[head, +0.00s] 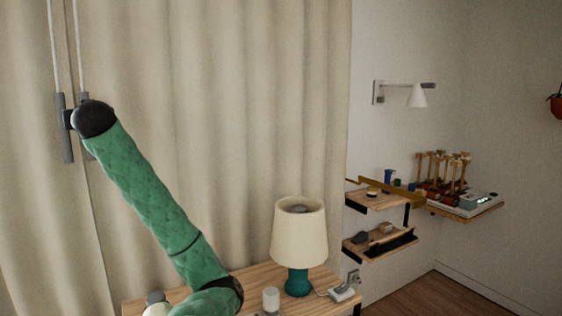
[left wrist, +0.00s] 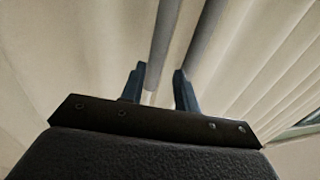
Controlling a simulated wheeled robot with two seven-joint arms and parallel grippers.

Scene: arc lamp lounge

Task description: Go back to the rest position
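My left arm, in quilted green sleeves, reaches up from the bottom of the head view to the upper left. My left gripper (head: 70,120) is at its end, in front of the curtain and close to two hanging rods with dark grey grips. In the left wrist view the left gripper (left wrist: 158,88) has its two fingers apart, with a gap between them. One grey rod (left wrist: 166,40) runs behind that gap, and a second rod (left wrist: 206,36) is to its right. I see no finger touching a rod. My right gripper is not in view.
A cream curtain (head: 230,110) fills the left and middle. Below, a wooden table (head: 328,275) carries a lamp (head: 299,232) and a white candle-like cylinder (head: 271,299), close to my arm. Wall shelves (head: 372,202) and a wall lamp (head: 417,96) are at right.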

